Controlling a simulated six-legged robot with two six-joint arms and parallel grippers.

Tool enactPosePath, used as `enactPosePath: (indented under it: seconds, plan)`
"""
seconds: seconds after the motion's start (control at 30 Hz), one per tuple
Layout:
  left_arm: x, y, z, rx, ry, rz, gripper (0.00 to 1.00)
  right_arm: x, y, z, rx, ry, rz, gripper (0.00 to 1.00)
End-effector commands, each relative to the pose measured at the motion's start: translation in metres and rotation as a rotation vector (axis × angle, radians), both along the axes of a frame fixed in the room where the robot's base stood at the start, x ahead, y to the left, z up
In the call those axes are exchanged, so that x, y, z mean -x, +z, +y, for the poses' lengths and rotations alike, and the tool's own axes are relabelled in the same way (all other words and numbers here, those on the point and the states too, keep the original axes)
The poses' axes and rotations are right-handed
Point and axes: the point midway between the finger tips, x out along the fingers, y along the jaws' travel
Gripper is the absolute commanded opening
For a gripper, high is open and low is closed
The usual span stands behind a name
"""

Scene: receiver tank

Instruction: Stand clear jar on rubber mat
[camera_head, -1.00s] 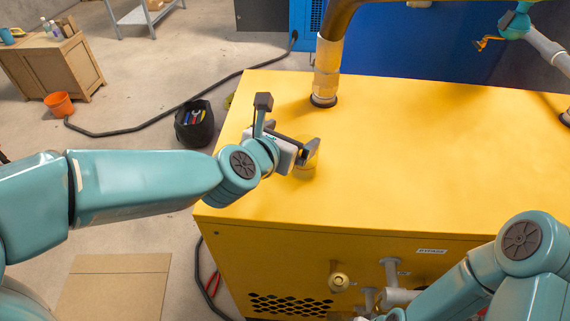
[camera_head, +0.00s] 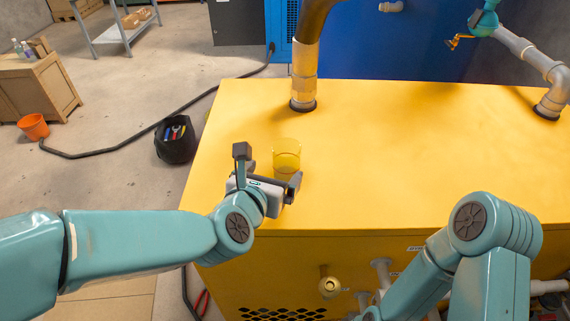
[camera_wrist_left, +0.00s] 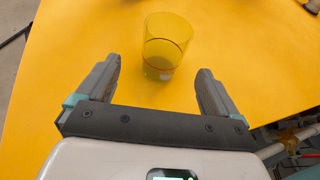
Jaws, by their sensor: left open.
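The clear jar (camera_head: 287,155) stands upright on the yellow tank top, near its front left part, and looks yellow through its walls. It also shows in the left wrist view (camera_wrist_left: 167,45). My left gripper (camera_head: 273,176) is open, on the near side of the jar. In the left wrist view its fingertips (camera_wrist_left: 158,70) lie apart on either side of the jar's base, with most of the jar beyond them. I cannot make out a rubber mat. My right arm reaches down past the front edge; its gripper is out of sight.
A large pipe (camera_head: 304,75) rises from the tank top behind the jar. Another grey pipe (camera_head: 550,90) enters at the far right. The yellow top (camera_head: 410,165) is clear to the right of the jar. Valves and pipe stubs (camera_head: 330,285) stick out of the front face.

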Motion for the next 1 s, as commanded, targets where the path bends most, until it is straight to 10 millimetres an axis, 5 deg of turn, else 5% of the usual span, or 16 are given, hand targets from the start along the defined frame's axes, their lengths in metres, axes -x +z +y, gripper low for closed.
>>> enactPosePath:
  seconds: [0.63, 0.93, 1.0]
  plan:
    - [-0.067, -0.031, -0.025, 0.000, 0.002, 0.002, 0.94, 0.000, 0.031, 0.000, 0.000, 0.000, 0.000, 0.43]
    - [-0.073, -0.035, -0.027, 0.002, 0.003, 0.000, 0.94, 0.000, 0.031, 0.000, 0.000, 0.000, 0.000, 0.43]
    - [-0.073, -0.035, -0.027, 0.002, 0.003, 0.000, 0.78, 0.000, 0.031, 0.000, 0.000, 0.000, 0.000, 0.43]
